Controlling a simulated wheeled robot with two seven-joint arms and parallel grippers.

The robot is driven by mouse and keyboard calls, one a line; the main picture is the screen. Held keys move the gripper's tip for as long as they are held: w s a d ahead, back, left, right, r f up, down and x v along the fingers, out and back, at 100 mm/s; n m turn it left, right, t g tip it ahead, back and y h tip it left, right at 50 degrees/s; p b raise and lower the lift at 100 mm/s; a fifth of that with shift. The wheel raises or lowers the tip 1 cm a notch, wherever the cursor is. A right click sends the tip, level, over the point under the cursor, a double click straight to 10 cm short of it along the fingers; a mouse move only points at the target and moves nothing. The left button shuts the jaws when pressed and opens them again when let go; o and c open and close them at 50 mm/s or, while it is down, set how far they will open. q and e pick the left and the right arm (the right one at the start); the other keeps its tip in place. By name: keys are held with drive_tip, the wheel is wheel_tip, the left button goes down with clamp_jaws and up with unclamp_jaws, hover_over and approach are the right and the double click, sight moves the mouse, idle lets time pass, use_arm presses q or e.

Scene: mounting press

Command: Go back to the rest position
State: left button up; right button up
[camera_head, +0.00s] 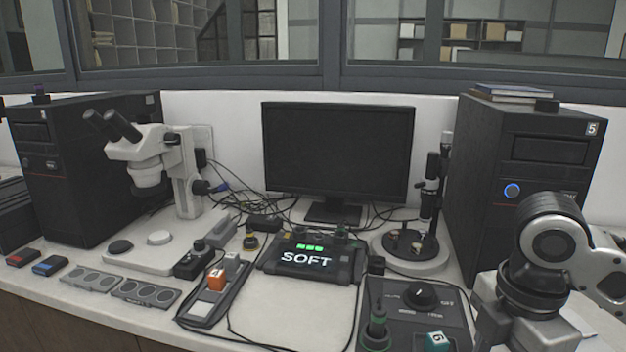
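My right arm comes in at the right edge, with a dark wrist above the light grey body of my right gripper (498,318). The gripper is low in the picture, just right of a dark control box (415,300) with a black knob and a green block. Its fingertips cannot be made out, so I cannot tell whether it is open or holds anything. My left gripper is not in view. A black device (312,262) with a lit "SOFT" display and green lights sits mid-table.
A microscope (150,160) stands at the left and a monitor (338,150) at the back. Black computer towers (75,170) (520,150) flank the table. A round-based stand (415,255) is right of centre. Bare white tabletop (290,310) shows in front of the display.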

drive_tip(key=w+a+f+m+t+y, duration=0.3)
drive_tip(key=a+f+m+t+y, duration=0.4)
drive_tip(key=a+f, duration=0.75)
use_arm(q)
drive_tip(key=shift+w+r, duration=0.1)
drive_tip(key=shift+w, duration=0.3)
use_arm(e)
drive_tip(key=s+d+f+m+t+h, duration=0.3)
drive_tip(key=s+d+f+m, duration=0.3)
drive_tip(key=s+f+m, duration=0.4)
wheel_tip(320, 180, down, 2)
drive_tip(key=shift+s+d+f+h, duration=0.15)
drive_tip(key=shift+d+f+h, duration=0.05)
drive_tip(key=shift+h, duration=0.3)
